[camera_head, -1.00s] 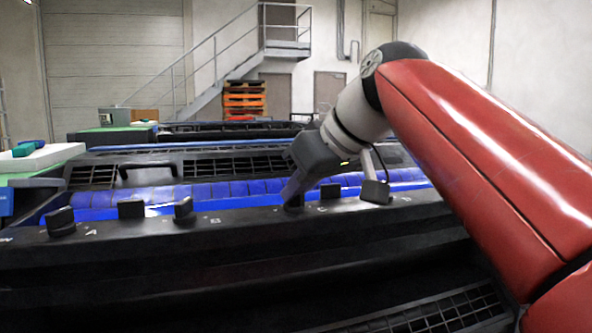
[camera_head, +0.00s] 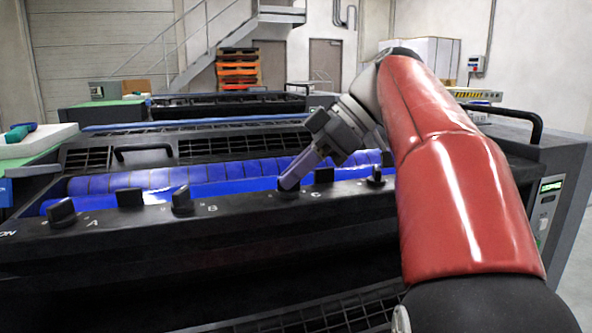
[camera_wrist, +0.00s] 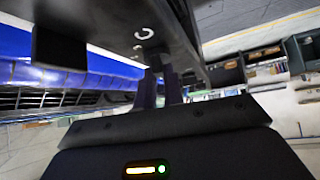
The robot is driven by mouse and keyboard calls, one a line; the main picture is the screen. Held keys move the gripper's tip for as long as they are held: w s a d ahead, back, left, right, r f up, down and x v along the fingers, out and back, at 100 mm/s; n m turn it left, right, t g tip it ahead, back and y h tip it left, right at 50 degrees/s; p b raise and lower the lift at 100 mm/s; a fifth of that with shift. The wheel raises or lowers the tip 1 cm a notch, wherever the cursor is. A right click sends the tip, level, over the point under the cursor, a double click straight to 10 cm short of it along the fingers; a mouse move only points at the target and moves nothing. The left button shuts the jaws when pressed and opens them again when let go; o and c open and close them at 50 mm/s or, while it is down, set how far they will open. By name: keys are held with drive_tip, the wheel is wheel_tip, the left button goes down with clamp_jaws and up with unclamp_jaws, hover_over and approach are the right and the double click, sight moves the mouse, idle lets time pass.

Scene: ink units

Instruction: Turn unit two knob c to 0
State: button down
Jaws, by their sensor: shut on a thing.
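The ink unit's black front rail (camera_head: 245,215) carries a row of dark knobs, with letters A, B and C beside them. My gripper (camera_head: 288,183) reaches down from the upper right, its fingers tilted and its tips at knob C. I cannot read the knob's pointer or setting.
Knob A (camera_head: 62,212) and knob B (camera_head: 182,198) stand to the left. Black blocks (camera_head: 130,198) and (camera_head: 323,175) rise between knobs. A further knob (camera_head: 375,173) is close to my arm at right. The blue roller (camera_head: 220,185) lies behind the rail.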

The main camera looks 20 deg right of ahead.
drive_tip(key=shift+n+g, duration=0.3)
drive_tip(key=shift+n, duration=0.1)
drive_tip(key=shift+f, duration=0.1)
drive_tip(key=c, duration=1.5)
unclamp_jaws()
